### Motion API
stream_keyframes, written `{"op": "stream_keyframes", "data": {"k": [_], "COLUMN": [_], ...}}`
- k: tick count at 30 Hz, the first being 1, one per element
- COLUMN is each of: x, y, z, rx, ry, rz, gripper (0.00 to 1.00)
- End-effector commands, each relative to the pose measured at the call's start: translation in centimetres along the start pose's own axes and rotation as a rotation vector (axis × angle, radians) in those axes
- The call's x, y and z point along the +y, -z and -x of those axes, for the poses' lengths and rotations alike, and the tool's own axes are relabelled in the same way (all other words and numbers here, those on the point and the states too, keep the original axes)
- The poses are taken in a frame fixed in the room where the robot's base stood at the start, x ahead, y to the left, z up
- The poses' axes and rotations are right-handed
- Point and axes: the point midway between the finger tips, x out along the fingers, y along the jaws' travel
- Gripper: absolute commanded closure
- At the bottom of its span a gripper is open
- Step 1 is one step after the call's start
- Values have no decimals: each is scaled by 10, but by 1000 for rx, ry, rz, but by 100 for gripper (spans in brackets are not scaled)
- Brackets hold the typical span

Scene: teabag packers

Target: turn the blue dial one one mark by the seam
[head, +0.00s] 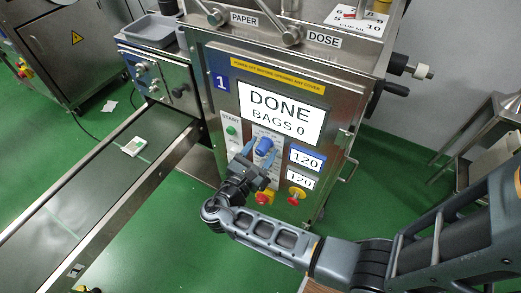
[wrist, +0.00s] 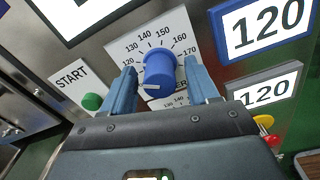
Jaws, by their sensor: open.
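The blue dial (head: 264,146) is on the front panel of the steel machine, beneath the big screen. In the wrist view the blue dial (wrist: 159,70) sits between the two blue fingers of my gripper (wrist: 162,88), one finger on each side. The fingers are open; I cannot tell whether either touches the dial. In the head view my gripper (head: 259,163) is at the panel, just below the dial.
A green start button (wrist: 92,101) is left of the dial. A blue-framed display (head: 306,159) and a lower display (head: 300,180) both read 120. Red knobs on yellow, one (head: 296,195) at lower right, are close. The screen (head: 280,113) reads DONE, BAGS 0.

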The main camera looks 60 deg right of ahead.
Motion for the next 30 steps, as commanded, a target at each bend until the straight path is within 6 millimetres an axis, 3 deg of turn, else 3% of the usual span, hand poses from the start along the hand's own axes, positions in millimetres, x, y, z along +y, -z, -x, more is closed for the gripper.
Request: {"op": "stream_keyframes", "data": {"k": [6,23,30], "x": [0,0,-1], "y": [0,0,1], "z": [0,0,0], "rx": [0,0,0], "ry": [0,0,0], "rz": [0,0,-25], "gripper": [43,96,96]}}
